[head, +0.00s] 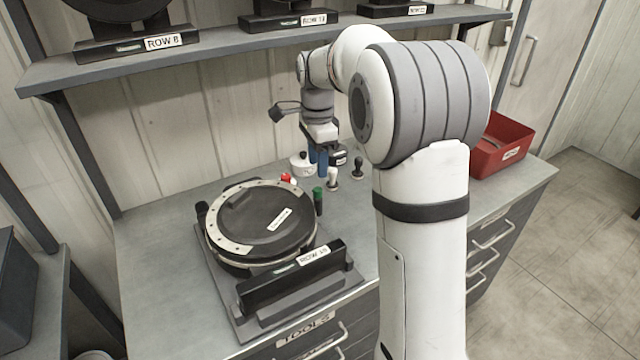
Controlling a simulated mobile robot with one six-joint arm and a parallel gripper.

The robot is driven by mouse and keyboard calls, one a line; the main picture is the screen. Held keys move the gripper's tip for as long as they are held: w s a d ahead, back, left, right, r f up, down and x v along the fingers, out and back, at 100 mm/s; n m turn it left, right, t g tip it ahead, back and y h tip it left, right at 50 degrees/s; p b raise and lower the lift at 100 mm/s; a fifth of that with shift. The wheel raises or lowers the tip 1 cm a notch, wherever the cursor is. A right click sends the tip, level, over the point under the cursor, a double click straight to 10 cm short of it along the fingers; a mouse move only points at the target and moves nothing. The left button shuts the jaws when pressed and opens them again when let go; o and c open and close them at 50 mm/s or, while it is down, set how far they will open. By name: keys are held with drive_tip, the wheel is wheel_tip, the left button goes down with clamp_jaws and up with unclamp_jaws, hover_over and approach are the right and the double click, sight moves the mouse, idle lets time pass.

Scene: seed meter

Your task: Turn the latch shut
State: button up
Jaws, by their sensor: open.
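The seed meter (236,232) is a round black housing with a pale ring around its rim, lying on a grey base plate on the bench. A black upright piece with a green top (318,200) stands at its right rim, and a plain black knob (202,210) at its left rim. I cannot tell for sure which piece is the latch, or its angle. My gripper (318,165) points down with blue fingers behind the meter's back right, apart from it. It is open, and I see nothing held between the fingers.
A white round pot (302,163) and small upright tools with white (333,178) and dark green (358,166) handles stand close around my gripper. A long black bar labelled ROW (290,277) lies in front. A red bin (500,148) stands right. A shelf (230,52) hangs above.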

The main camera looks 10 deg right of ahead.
sight(318, 188)
wheel_tip(318, 188, down, 7)
drive_tip(key=shift+f+p, duration=0.1)
drive_tip(key=shift+p, duration=0.25)
